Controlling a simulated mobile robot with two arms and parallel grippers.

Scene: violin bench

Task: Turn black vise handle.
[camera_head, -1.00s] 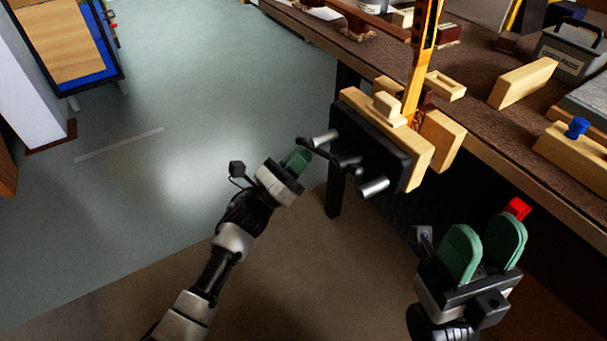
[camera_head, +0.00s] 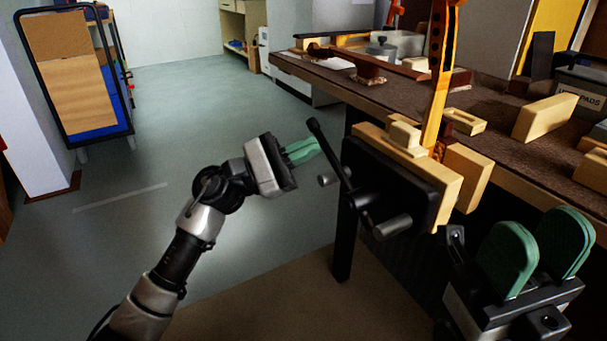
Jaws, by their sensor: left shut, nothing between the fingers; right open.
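The black vise handle (camera_head: 335,162) is a bar on the front of the vise (camera_head: 392,180), at the bench's front edge. It slants from a knob at the upper left down to the screw hub. My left gripper (camera_head: 312,150) is shut and empty, with its green fingertips pointing right beside the upper part of the handle. Whether the fingertips touch the bar cannot be told. My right gripper (camera_head: 540,245) is open and empty at the lower right, below the bench edge and right of the vise. The vise's wooden jaws hold an upright yellow-orange piece (camera_head: 438,85).
The workbench (camera_head: 490,105) carries wooden blocks (camera_head: 545,117), a small wooden frame (camera_head: 463,121) and a dark box (camera_head: 585,85) at the right. A wheeled cart (camera_head: 70,75) stands at the far left. The floor left of the vise is free.

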